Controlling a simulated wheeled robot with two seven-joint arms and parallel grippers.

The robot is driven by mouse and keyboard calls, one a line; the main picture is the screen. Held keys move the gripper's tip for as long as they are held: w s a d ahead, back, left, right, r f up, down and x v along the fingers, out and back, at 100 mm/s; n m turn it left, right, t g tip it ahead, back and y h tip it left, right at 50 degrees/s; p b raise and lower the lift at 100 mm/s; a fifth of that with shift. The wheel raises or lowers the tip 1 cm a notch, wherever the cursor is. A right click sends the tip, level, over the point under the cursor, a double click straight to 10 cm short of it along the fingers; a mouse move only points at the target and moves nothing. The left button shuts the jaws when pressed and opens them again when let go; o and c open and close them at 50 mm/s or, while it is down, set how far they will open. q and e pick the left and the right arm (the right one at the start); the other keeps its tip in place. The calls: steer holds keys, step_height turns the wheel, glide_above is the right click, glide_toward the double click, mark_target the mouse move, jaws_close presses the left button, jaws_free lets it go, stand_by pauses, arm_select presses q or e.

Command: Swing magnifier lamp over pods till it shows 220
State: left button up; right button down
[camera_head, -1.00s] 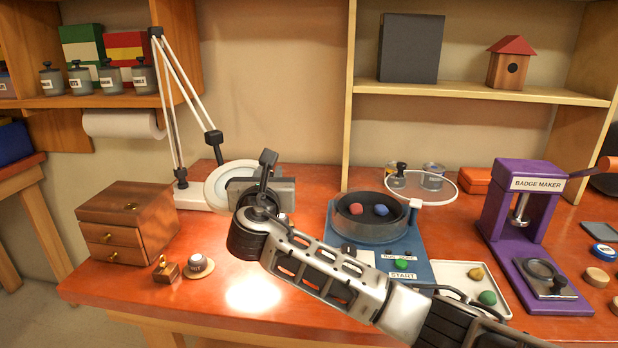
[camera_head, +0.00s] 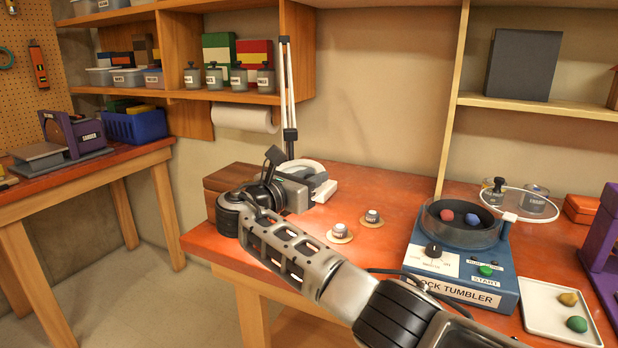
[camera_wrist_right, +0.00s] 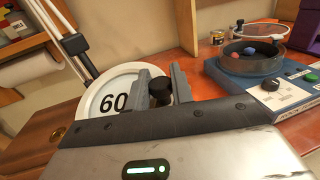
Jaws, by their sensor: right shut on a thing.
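The magnifier lamp (camera_head: 289,95) stands at the back left of the red bench. Its white ring head (camera_head: 303,168) is low, near the wooden drawer box and left of the pods. In the right wrist view the lens (camera_wrist_right: 108,103) reads 60. My right gripper (camera_head: 312,186) is shut on a dark knob (camera_wrist_right: 160,91) at the lamp head; both fingers show around it in the wrist view. Two small pods, a nearer one (camera_head: 340,230) and a farther one (camera_head: 372,215), sit on round discs; their labels are too small to read. My left gripper is not in view.
The drawer box (camera_head: 226,177) is partly hidden behind my right gripper. The rock tumbler (camera_head: 462,265) and a white tray (camera_head: 543,312) stand to the right. A shelf (camera_head: 190,93) is above left. Bare bench lies around the pods.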

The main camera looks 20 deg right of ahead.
steer(key=shift+r, duration=0.1)
steer(key=c, duration=1.3)
jaws_free()
steer(key=shift+w+a, duration=0.1)
steer(key=shift+o, duration=0.2)
steer(key=b+v, duration=0.2)
steer(key=v, duration=1.4)
